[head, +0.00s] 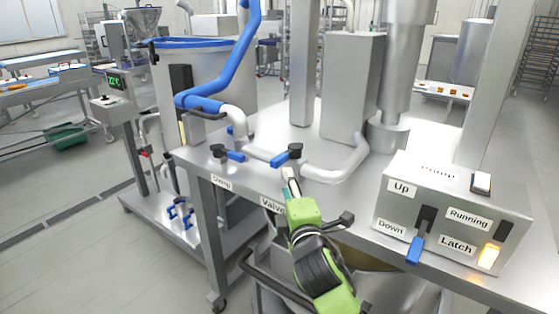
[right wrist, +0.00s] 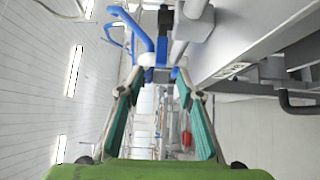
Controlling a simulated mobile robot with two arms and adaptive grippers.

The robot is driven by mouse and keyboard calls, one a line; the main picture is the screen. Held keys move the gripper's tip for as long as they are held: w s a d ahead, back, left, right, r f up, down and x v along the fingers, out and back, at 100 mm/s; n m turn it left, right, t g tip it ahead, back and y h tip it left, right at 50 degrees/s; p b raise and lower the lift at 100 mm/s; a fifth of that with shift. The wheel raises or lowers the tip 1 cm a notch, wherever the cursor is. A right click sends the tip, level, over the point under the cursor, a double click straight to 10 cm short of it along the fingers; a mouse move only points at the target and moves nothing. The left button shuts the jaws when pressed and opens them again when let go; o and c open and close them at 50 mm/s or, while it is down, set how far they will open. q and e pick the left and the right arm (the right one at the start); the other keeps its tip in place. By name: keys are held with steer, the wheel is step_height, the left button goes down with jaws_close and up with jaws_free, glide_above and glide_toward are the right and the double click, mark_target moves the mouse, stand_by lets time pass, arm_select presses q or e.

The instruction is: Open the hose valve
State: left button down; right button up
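The hose valve has a blue lever (head: 280,160) with a black knob (head: 295,149); it sits on the pipe at the table's front edge, above the "Valve" label (head: 272,205). The lever lies along the pipe, pointing left. My right gripper (head: 289,181) is just in front of and below the valve. In the right wrist view its teal-padded fingers (right wrist: 158,92) are apart with nothing held between them. Blue and dark fittings show beyond the fingertips; I cannot tell whether they touch. My left gripper is not in view.
A thick blue hose (head: 232,65) rises at the back left. A pump control box (head: 455,210) with a blue lever and a lit orange lamp stands at the right.

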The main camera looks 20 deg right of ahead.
mark_target(281, 163)
steer(key=w+p, duration=0.1)
steer(key=w, duration=0.3)
steer(key=w+d+p, duration=0.1)
steer(key=w, duration=0.3)
steer(key=w+p, duration=0.1)
steer(key=w, duration=0.4)
steer(key=shift+d+f, duration=0.1)
steer(key=shift+d, duration=0.2)
steer(key=shift+c, duration=0.3)
jaws_close()
